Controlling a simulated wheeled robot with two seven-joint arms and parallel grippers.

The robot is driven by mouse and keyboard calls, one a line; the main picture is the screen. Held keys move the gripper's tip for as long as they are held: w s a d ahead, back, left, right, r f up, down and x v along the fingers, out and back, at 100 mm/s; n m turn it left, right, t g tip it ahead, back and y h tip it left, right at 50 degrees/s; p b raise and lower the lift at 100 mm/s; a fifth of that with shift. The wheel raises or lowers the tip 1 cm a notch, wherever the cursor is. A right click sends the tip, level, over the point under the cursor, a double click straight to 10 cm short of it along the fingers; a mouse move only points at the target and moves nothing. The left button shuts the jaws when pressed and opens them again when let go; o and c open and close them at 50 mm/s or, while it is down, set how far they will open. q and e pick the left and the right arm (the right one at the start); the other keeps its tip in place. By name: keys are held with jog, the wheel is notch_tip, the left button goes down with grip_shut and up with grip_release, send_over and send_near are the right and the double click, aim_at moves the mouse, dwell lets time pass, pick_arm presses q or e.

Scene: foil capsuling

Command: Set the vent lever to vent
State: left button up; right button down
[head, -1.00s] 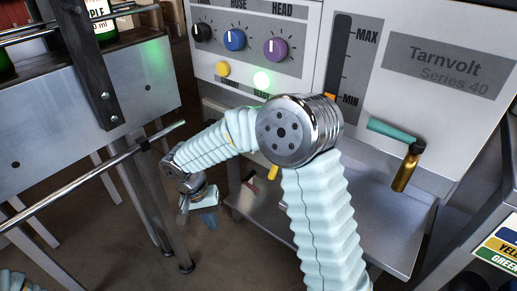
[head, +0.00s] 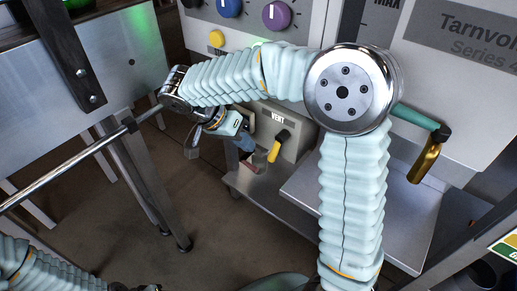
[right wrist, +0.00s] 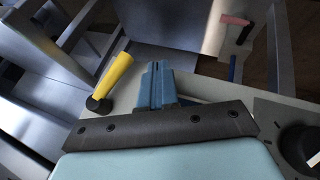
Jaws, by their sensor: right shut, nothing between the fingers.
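The vent lever (head: 279,147) is a yellow handle on a dark pivot, on the pale machine panel just below the VENT label (head: 277,118). In the head view its handle slants down and left from the pivot. It also shows in the right wrist view (right wrist: 113,76), left of the fingers, with its black pivot at the lower end. My right gripper (head: 243,143) is beside the lever, to its left in the head view. Its blue fingers (right wrist: 158,82) are together and empty, with a visible gap to the lever. My left gripper is out of view; only its sleeved arm shows at lower left.
The machine's purple knob (head: 276,14), blue knob (head: 229,7) and yellow button (head: 217,39) are above my right arm. A teal lever with a brass handle (head: 424,162) is at right. A metal shelf (head: 395,220) juts out below. A metal rail (head: 80,161) crosses the left.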

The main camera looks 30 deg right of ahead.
aim_at(277, 147)
jog(key=s, duration=0.1)
jog(key=s+d, duration=0.2)
jog(key=shift+d+f, duration=0.1)
jog(key=shift+f, duration=0.2)
jog(key=shift+s+d+f+g+h, duration=0.2)
jog(key=shift+s+g, duration=0.15)
jog(key=shift+g, duration=0.05)
jog(key=shift+s+d+f+g+h, duration=0.15)
jog(key=shift+s+f+g+h, duration=0.05)
jog(key=shift+s+g, duration=0.2)
